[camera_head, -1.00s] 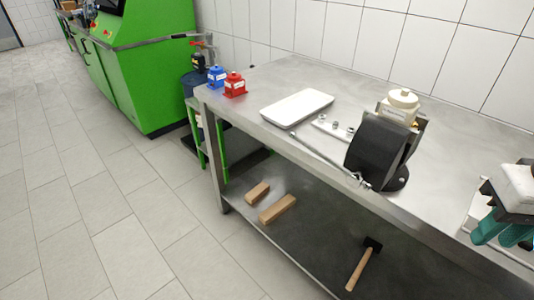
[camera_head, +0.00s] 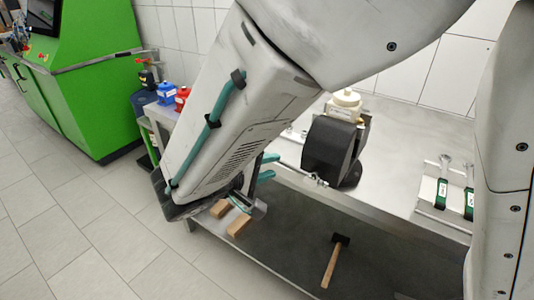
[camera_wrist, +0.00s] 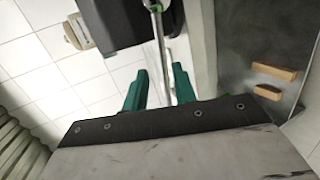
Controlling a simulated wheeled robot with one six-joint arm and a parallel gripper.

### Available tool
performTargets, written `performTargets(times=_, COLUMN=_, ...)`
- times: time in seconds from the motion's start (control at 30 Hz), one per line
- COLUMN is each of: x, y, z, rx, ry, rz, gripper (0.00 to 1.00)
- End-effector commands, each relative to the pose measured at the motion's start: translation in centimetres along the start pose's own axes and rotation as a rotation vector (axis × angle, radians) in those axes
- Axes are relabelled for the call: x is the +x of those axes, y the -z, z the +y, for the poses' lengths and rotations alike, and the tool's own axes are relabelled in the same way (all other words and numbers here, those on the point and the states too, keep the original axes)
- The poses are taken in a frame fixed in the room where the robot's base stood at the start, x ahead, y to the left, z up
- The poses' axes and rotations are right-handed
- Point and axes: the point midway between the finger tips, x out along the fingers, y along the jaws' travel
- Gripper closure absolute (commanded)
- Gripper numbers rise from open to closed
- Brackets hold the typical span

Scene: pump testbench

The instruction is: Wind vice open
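The black vice (camera_head: 330,145) stands at the front edge of the steel bench, holding a cream-topped pump part (camera_head: 344,103). Its thin metal handle bar (camera_head: 291,168) slants out from the front screw. My gripper (camera_head: 256,188) is in front of the bench edge, left of the vice, partly hidden by my arm. In the wrist view my gripper (camera_wrist: 159,70) has its two green fingers apart. The bar (camera_wrist: 160,42) runs down the picture between them from the black vice body (camera_wrist: 120,20). I cannot tell whether the fingers touch it.
Wooden blocks (camera_head: 237,226) and a mallet (camera_head: 333,258) lie on the lower shelf (camera_head: 290,245). A rack with green-handled tools (camera_head: 441,192) is on the bench at right. Blue (camera_head: 167,94) and red (camera_head: 182,97) containers stand at the back left.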

Motion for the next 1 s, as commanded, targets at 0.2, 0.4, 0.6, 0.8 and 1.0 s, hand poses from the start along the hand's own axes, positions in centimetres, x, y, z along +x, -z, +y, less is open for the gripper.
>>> performTargets(times=0.2, x=-1.6, y=3.8, z=-0.9, rx=0.078, ry=-0.098, rz=0.142, gripper=0.73)
performTargets(times=0.4, x=1.1, y=4.3, z=-0.5, rx=0.084, ry=-0.101, rz=0.143, gripper=0.73)
performTargets(times=0.6, x=4.2, y=4.7, z=-0.2, rx=0.083, ry=-0.099, rz=0.142, gripper=0.73)
performTargets(times=0.8, x=5.6, y=4.9, z=-0.1, rx=0.082, ry=-0.1, rz=0.144, gripper=0.73)
performTargets(times=1.0, x=5.7, y=4.9, z=-0.1, rx=0.082, ry=-0.099, rz=0.145, gripper=0.73)
